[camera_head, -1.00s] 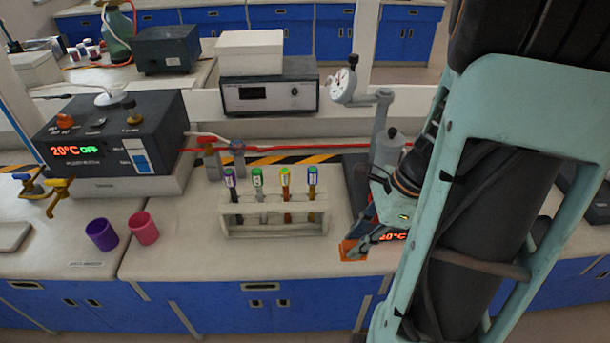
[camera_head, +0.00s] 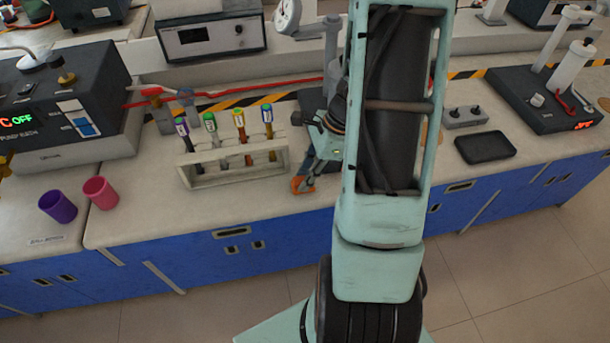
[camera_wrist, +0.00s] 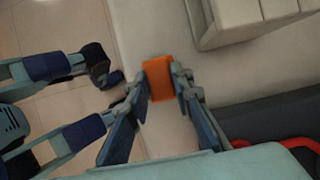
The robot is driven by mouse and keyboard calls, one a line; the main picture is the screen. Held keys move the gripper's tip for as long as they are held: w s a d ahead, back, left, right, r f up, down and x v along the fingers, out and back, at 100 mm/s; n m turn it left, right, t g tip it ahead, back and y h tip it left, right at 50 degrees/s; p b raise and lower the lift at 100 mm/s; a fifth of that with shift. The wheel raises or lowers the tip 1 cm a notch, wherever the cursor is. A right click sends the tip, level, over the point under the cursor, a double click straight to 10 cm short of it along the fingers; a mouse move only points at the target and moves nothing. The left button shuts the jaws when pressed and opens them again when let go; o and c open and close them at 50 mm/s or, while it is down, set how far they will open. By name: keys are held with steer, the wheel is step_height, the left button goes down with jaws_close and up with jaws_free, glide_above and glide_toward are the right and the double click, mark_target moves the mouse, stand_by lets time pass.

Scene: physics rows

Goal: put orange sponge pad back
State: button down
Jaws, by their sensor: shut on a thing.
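The orange sponge pad (camera_head: 299,187) is at the bench's front edge, to the right of the test-tube rack. In the wrist view the orange sponge pad (camera_wrist: 158,78) shows as an orange block between the two fingertips. My gripper (camera_wrist: 160,88) is shut on it, with one finger on each side. In the head view my gripper (camera_head: 306,176) reaches down onto the pad, and my arm hides part of the bench behind it. Whether the pad touches the bench top is hard to tell.
A white rack (camera_head: 236,165) with several capped tubes stands close left of the gripper. A purple cup (camera_head: 57,207) and a pink cup (camera_head: 100,193) stand further left.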

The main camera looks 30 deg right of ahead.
steer(key=shift+f, duration=0.2)
steer(key=c, duration=1.7)
jaws_free()
steer(key=shift+d+r, duration=0.1)
steer(key=shift+r, duration=0.4)
steer(key=p+v, duration=0.1)
steer(key=v, duration=1)
steer(key=shift+s+d+r, duration=0.1)
steer(key=shift+d+r, duration=0.05)
steer(key=shift+r, duration=0.05)
